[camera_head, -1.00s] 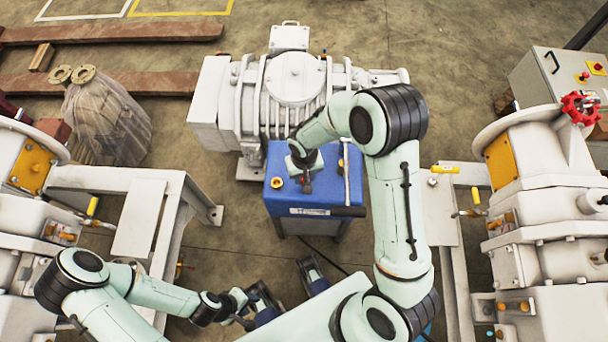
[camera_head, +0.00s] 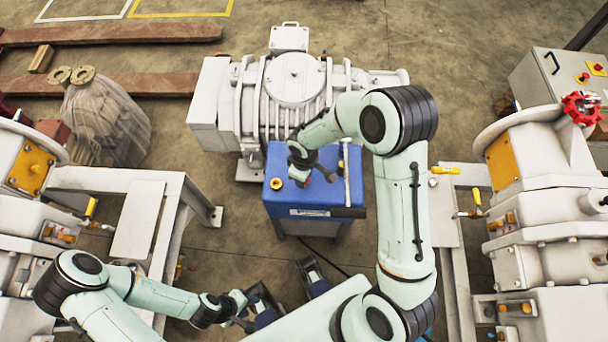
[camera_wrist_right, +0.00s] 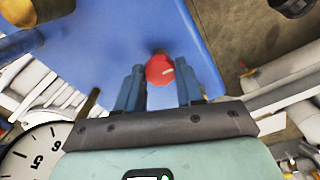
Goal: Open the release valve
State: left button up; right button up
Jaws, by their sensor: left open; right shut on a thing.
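The blue vacuum unit (camera_head: 285,202) stands on the floor in front of the large white pump. A red valve knob (camera_head: 331,177) shows on its top, partly covered by my right gripper (camera_head: 320,171). In the right wrist view the red knob (camera_wrist_right: 160,70) sits between the two dark fingers of my right gripper (camera_wrist_right: 160,82), over the blue surface (camera_wrist_right: 110,35). That gripper is shut on the knob. My left gripper (camera_head: 286,277) is low in the head view, open and empty, apart from the blue unit.
A dial gauge (camera_wrist_right: 30,157) is close beside my right gripper. The white pump (camera_head: 294,85) is behind. White machine frames (camera_head: 140,215) flank both sides.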

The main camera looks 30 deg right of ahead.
jog(key=shift+n, duration=0.5)
jog(key=o, duration=1)
jog(key=shift+o, duration=0.2)
notch_tip(320, 180, up, 13)
jog(key=p, duration=0.1)
jog(key=shift+r+p, duration=0.2)
jog(key=shift+p, duration=0.2)
